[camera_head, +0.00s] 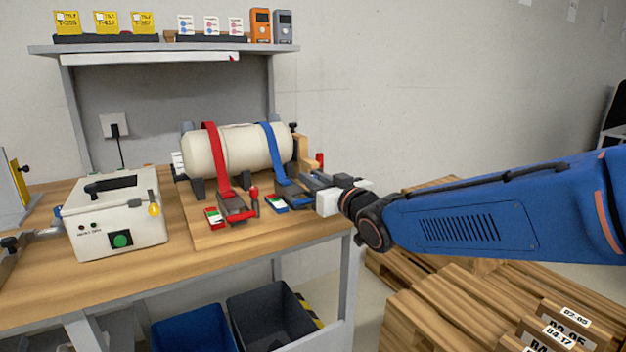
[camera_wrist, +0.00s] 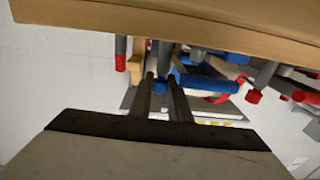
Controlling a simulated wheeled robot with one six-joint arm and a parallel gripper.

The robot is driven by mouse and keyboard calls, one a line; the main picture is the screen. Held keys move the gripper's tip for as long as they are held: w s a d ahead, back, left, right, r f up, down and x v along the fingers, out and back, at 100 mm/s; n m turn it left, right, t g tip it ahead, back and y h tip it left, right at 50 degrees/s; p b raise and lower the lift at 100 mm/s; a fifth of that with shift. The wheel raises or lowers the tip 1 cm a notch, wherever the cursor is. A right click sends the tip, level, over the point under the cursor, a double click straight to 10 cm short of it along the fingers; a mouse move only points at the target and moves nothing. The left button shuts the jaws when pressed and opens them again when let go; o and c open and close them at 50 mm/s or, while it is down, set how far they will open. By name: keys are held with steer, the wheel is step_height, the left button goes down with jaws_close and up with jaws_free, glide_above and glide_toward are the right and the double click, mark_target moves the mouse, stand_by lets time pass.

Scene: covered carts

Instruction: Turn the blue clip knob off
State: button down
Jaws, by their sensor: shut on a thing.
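A cream cylinder (camera_head: 240,148) lies on a wooden board with a red strap (camera_head: 215,150) and a blue strap (camera_head: 273,150) over it. The blue strap runs down to a grey clip (camera_head: 291,193) with a blue, white and green label (camera_head: 276,203) at its front. My gripper (camera_head: 310,182) reaches in from the right at this clip, and its fingers hide most of the clip's knob in the head view. The knob's exact setting cannot be told.
The red clip (camera_head: 236,208) with its upright red knob (camera_head: 254,192) stands just left. A white box (camera_head: 117,225) with a green button is farther left on the bench. Wooden pallets (camera_head: 450,290) lie below my arm.

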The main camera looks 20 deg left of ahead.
steer(key=shift+m+t+h, duration=0.9)
steer(key=shift+t+h, duration=0.1)
steer(key=shift+m+t+h, duration=0.7)
steer(key=shift+h, duration=0.1)
steer(key=c, duration=1.7)
jaws_free()
steer(key=shift+o, duration=0.2)
steer(key=shift+s, duration=0.1)
steer(key=v, duration=1.7)
steer(key=shift+s+d, duration=0.1)
